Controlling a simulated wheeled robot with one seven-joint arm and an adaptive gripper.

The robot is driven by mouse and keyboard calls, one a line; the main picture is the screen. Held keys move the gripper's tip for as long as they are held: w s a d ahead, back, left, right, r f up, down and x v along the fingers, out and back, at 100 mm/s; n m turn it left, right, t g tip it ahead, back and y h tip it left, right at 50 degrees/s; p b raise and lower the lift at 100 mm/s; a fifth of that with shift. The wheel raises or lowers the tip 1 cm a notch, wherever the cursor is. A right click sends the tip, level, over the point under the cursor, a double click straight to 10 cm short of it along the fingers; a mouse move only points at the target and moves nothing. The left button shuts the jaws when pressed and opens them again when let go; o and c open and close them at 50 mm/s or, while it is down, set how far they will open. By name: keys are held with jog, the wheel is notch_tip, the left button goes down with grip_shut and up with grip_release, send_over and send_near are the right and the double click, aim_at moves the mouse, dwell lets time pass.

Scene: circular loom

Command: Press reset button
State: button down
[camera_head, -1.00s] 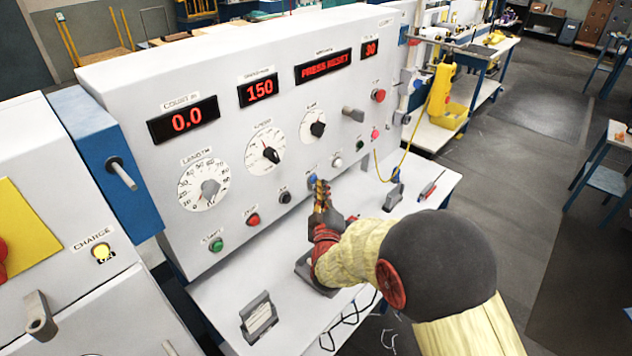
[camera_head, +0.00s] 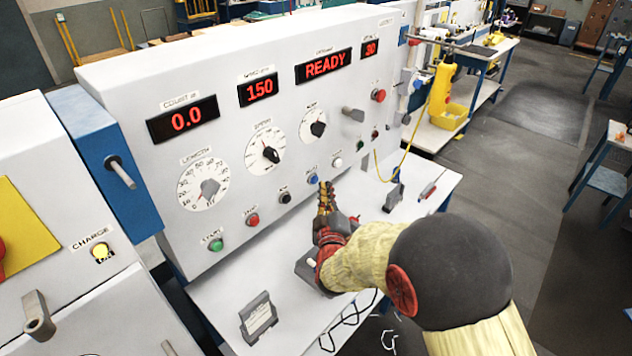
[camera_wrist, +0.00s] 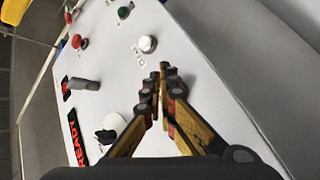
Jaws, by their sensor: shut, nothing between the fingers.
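The blue button (camera_head: 312,179) is in the lower row of the white control panel (camera_head: 225,150), with a small label I cannot read. My gripper (camera_head: 325,186) is shut and empty, its tips just right of and below the blue button in the picture, with the button face uncovered. The message display (camera_head: 324,66) reads READY. In the wrist view my gripper's tips (camera_wrist: 164,68) are together in front of the panel, the blue button is not visible, and a white button (camera_wrist: 147,44) shows just beyond the tips.
Green (camera_head: 215,244), red (camera_head: 252,220) and black (camera_head: 285,197) buttons sit left of the blue one. A grey lever (camera_head: 352,114) and a red knob (camera_head: 378,95) stick out at upper right. The shelf (camera_head: 215,300) below carries a grey holder (camera_head: 258,318).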

jog(key=shift+s+d, duration=0.8)
jog(key=shift+d, duration=0.2)
jog(key=shift+s+d, duration=0.75)
jog(key=shift+d, duration=0.25)
